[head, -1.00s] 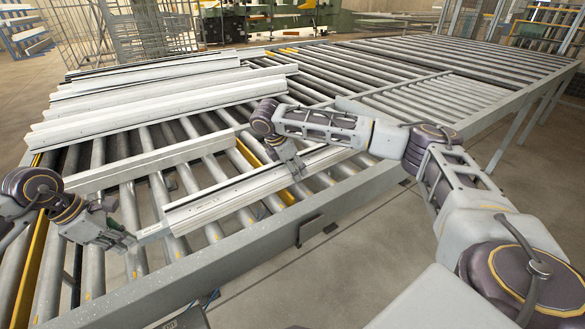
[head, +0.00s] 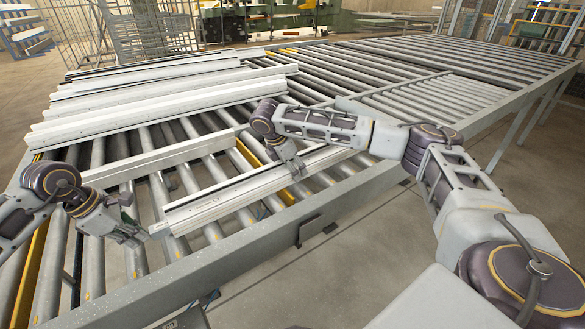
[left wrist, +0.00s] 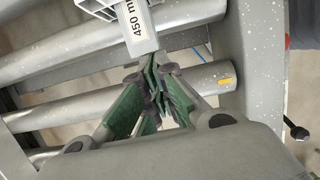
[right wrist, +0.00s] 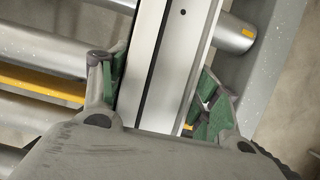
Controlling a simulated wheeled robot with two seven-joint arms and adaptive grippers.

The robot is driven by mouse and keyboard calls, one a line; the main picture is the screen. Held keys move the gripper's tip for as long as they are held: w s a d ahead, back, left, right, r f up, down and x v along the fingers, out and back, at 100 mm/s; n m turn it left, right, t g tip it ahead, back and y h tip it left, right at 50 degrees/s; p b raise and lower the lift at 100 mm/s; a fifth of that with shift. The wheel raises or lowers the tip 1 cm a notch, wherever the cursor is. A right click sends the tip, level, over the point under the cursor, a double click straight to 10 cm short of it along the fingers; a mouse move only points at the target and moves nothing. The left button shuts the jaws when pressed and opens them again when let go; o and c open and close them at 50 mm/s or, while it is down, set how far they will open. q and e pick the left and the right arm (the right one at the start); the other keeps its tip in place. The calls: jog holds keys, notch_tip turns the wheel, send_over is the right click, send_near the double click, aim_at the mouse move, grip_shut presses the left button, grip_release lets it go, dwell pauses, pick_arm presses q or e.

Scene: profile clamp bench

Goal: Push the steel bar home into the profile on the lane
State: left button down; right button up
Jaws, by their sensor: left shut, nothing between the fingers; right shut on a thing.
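The silver profile (head: 225,197) lies on the lane's rollers in the head view. A short end of the steel bar (head: 160,229) sticks out of its near left end. In the left wrist view the bar (left wrist: 141,40) carries a "450 mm" label, and the profile's end (left wrist: 96,6) shows at the top edge. The rest of the bar is hidden inside. My left gripper (head: 142,238) is shut and empty, with its fingertips (left wrist: 158,70) at the bar's outer end. My right gripper (head: 293,172) is shut on the profile, with one finger on each side (right wrist: 155,85).
A separate rail (head: 150,163) lies behind the profile across the rollers. Several more profiles (head: 150,95) are stacked further back. The grey table edge (head: 250,235) runs along the front. Bare rollers lie to the left and at the back right.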

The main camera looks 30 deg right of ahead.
aim_at(151, 232)
pick_arm(q)
jog(key=shift+d, duration=2.45)
jog(key=shift+a, duration=0.3)
jog(key=shift+a, duration=0.45)
jog(key=shift+a+r, duration=0.1)
jog(key=v, duration=0.9)
jog(key=shift+r, duration=0.4)
dwell(0.5)
jog(key=shift+w, duration=0.1)
